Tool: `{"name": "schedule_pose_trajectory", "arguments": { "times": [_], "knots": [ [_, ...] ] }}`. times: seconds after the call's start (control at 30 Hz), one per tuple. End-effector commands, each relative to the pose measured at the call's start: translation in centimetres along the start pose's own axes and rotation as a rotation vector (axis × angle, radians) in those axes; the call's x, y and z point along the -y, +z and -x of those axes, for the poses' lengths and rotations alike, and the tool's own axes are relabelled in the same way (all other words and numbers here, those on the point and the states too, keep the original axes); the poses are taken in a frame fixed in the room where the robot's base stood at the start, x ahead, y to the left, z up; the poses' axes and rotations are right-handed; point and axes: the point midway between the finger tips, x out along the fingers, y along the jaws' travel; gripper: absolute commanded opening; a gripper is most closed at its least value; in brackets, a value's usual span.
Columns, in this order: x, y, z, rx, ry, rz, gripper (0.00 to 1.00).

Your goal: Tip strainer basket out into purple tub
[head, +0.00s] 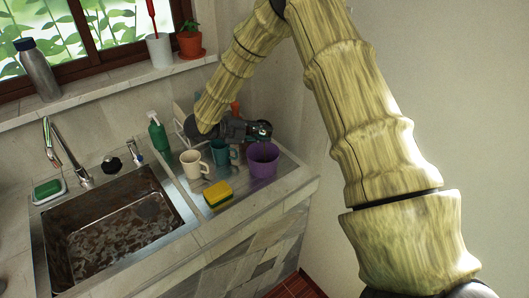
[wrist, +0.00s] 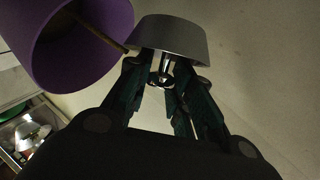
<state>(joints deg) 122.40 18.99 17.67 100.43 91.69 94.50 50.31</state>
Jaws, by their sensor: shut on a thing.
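The purple tub (head: 263,162) stands upright on the drainboard at the right end of the counter. In the wrist view its wall (wrist: 75,50) fills the upper left. My gripper (wrist: 165,82) is shut on the metal post of the grey strainer basket (wrist: 172,36). The basket hangs beyond the fingertips, beside the tub's rim in the wrist view. In the head view my gripper (head: 258,131) is just behind and above the tub. The basket cannot be made out clearly there, and its contents are hidden.
A teal mug (head: 220,152), a cream mug (head: 192,164) and a yellow sponge (head: 217,193) stand left of the tub. A green bottle (head: 157,136) stands behind them. The sink (head: 115,240) with its faucet (head: 66,150) lies further left. A wall closes the right side.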

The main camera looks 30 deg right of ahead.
Motion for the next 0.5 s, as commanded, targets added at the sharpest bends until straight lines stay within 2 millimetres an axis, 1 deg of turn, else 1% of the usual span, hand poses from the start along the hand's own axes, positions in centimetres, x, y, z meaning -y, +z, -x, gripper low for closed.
{"name": "schedule_pose_trajectory", "arguments": {
  "times": [0.5],
  "knots": [
    [-0.22, -0.22, 0.03, 0.015, -0.022, -0.052, 0.00]
  ]
}}
